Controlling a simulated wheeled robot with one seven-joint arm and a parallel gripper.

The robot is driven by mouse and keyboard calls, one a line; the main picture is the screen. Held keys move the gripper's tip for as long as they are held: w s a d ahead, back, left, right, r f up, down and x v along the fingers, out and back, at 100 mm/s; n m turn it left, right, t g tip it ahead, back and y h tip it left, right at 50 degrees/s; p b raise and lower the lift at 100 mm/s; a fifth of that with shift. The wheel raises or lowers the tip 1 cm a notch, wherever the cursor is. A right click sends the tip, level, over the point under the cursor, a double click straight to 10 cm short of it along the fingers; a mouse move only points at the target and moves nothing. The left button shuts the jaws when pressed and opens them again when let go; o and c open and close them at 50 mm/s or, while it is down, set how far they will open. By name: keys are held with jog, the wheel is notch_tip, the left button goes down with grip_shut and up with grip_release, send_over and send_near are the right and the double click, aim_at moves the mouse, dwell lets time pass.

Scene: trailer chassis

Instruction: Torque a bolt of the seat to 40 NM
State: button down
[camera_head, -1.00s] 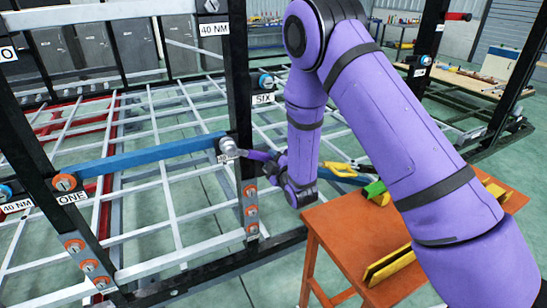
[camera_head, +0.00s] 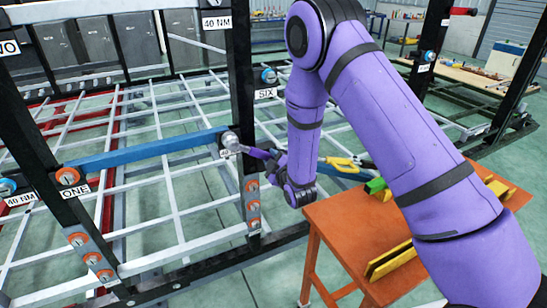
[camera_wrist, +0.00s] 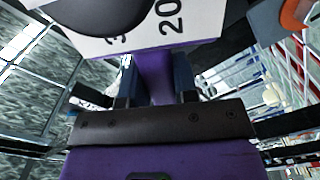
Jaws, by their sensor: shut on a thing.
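My gripper (camera_head: 272,165) is shut on a purple tool (camera_head: 256,153). In the wrist view, the dark fingers of my gripper (camera_wrist: 157,85) sit either side of the purple tool's shaft (camera_wrist: 153,66). The tool's grey round head (camera_head: 230,141) is at the right end of the blue bar (camera_head: 145,151), against the black post. It covers the bolt spot there, so I cannot tell whether it is seated on a bolt. A white face marked 20 (camera_wrist: 170,25) and a dark round part fill the top of the wrist view.
An orange table (camera_head: 345,220) with yellow and green items stands right of my gripper. An orange-ringed bolt (camera_head: 68,176) is by label ONE; a blue-ringed bolt (camera_head: 269,76) is by label SIX. Black posts and pale rails surround the tool.

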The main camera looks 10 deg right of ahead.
jog(key=shift+s+a+f+m, duration=0.1)
jog(key=shift+a+f+m, duration=0.4)
jog(key=shift+f+m, duration=0.2)
dwell(0.3)
jog(key=shift+s+a+f+m, duration=0.25)
jog(key=shift+a+f+m, duration=0.55)
jog(key=shift+m, duration=0.1)
jog(key=shift+a, duration=0.1)
jog(key=shift+s+a+f+m, duration=0.1)
jog(key=shift+a+f+m, duration=0.2)
jog(key=shift+a+m, duration=0.1)
jog(key=shift+d+r+n, duration=0.2)
jog(key=shift+d+n, duration=0.1)
jog(key=shift+d, duration=0.05)
dwell(0.5)
